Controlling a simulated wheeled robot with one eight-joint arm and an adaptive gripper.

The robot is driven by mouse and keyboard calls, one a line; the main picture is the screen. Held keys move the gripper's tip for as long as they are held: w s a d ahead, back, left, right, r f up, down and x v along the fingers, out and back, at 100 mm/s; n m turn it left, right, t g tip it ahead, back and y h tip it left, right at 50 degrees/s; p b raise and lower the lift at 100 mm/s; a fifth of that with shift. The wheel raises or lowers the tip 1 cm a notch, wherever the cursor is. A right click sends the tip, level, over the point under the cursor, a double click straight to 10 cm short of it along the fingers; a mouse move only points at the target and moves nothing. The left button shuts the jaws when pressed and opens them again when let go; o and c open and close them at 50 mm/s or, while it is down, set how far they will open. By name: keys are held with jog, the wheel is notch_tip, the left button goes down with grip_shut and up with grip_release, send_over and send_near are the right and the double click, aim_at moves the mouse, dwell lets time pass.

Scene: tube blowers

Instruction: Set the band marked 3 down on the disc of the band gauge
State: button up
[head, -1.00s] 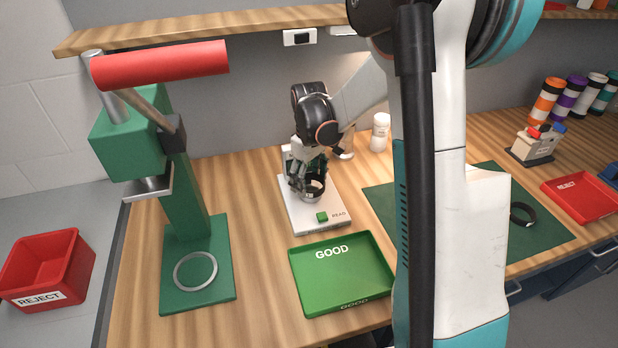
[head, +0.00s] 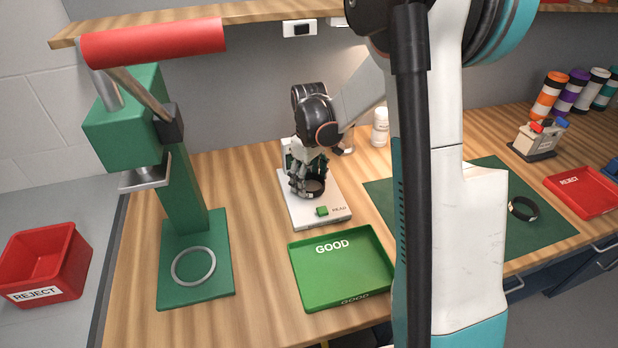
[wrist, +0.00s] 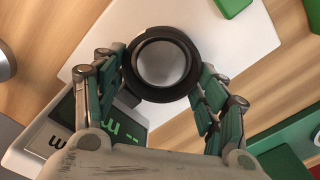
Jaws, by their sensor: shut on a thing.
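My gripper (wrist: 164,85) is shut on a black band (wrist: 134,84), with green-padded fingers on its left and right sides. The band is level over the silver disc (wrist: 163,62) of the band gauge, which shows through its opening. In the head view the band (head: 315,194) is low at the disc; I cannot tell whether it touches. No number shows on the band. The white gauge (head: 325,217) has a green READ button (head: 322,211). Its dark display (wrist: 124,128) shows dashes in the wrist view, partly hidden by my gripper.
A green GOOD tray (head: 343,268) stands in front of the gauge. A green press (head: 195,258) with a red handle is at left. Another black band (head: 522,208) lies on the green mat (head: 550,228) at right. A white bottle (head: 380,127) stands behind.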

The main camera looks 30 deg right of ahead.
jog(key=shift+f, duration=0.2)
jog(key=o, duration=1.1)
notch_tip(320, 180, up, 12)
dwell(0.4)
